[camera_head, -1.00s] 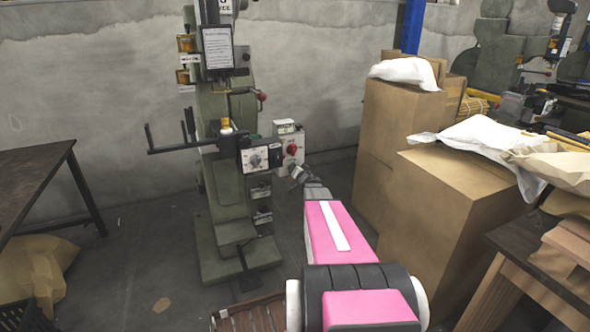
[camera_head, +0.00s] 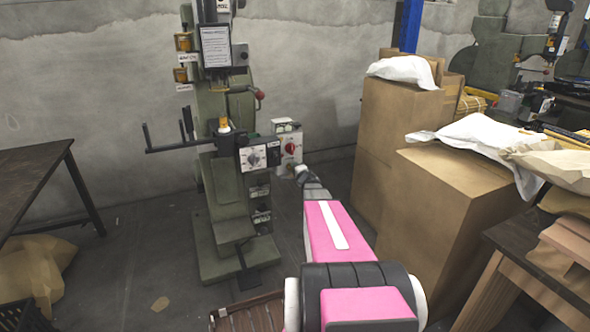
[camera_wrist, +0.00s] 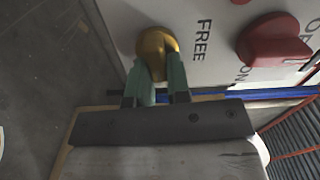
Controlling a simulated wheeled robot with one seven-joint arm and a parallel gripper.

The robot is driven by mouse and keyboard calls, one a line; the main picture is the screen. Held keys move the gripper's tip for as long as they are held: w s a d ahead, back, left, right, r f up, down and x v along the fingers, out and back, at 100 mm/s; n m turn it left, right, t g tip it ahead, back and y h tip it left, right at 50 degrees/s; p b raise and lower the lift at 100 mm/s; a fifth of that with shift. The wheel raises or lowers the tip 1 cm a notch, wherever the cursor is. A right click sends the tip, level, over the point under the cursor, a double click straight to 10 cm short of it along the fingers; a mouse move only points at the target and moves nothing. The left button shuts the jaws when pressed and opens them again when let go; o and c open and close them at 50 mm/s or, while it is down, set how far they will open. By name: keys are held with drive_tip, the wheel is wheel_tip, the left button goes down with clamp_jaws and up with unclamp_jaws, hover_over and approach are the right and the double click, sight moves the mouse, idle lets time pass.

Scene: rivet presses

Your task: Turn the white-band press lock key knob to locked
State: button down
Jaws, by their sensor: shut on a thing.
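A yellow, brass-like knob (camera_wrist: 157,42) sits on a white panel (camera_wrist: 200,62) in the wrist view, with the word FREE printed to its right. My gripper (camera_wrist: 157,72) is shut on this knob, its two green fingers on either side of the knob's lower part. In the head view the white control box (camera_head: 287,135) with a red knob stands beside the green press (camera_head: 222,180). My arm's end reaches just below that box. The yellow knob cannot be made out in the head view, and a white band cannot be told for sure.
A larger red knob (camera_wrist: 272,40) is on the same panel, right of the FREE label. Tall cardboard boxes (camera_head: 450,205) stand to the right of my arm. A dark table (camera_head: 35,180) is at the left. Floor between table and press is mostly clear.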

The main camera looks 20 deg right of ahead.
drive_tip(key=shift+m, duration=0.6)
drive_tip(key=c, duration=1.1)
unclamp_jaws()
drive_tip(key=shift+d, duration=0.1)
drive_tip(key=s, duration=1.1)
drive_tip(key=shift+d+f, duration=0.1)
drive_tip(key=shift+d, duration=0.05)
drive_tip(key=shift+w, duration=0.1)
